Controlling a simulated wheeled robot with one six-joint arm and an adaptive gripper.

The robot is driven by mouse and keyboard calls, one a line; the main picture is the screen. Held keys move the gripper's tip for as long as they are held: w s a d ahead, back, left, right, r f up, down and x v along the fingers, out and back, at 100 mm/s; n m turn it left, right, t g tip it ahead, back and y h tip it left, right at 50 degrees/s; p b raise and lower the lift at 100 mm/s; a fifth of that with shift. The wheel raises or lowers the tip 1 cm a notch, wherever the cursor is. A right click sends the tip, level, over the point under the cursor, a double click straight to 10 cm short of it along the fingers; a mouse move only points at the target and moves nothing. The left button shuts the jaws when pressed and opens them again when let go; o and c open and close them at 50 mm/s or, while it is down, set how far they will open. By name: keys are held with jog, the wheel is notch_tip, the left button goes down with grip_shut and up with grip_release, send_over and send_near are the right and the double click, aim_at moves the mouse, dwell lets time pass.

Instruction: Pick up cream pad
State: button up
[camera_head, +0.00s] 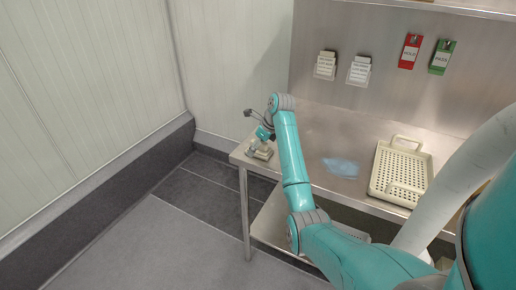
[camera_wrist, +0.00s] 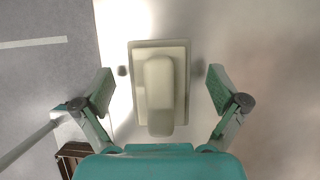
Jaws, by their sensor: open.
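The cream pad (camera_wrist: 142,55) is a rectangular cream block with a raised rounded grip on top. In the wrist view it lies flat on the metal table, centred between my fingers. In the head view the cream pad (camera_head: 262,153) is at the table's near left corner, partly hidden by my gripper. My gripper (camera_wrist: 160,90) is open, with one green finger to each side of the pad and a gap on both sides. In the head view my gripper (camera_head: 263,142) is right at the pad; its height above the table is hard to tell.
The metal table (camera_head: 318,135) drops off to the floor just left of the pad. A blue cloth (camera_head: 342,167) and a perforated cream tray (camera_head: 402,172) lie to the right. Red (camera_head: 410,51) and green (camera_head: 442,57) tags and two white card holders hang on the back wall.

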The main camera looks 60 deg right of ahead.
jog(key=c, duration=1.2)
jog(key=shift+c, duration=0.2)
notch_tip(320, 180, up, 10)
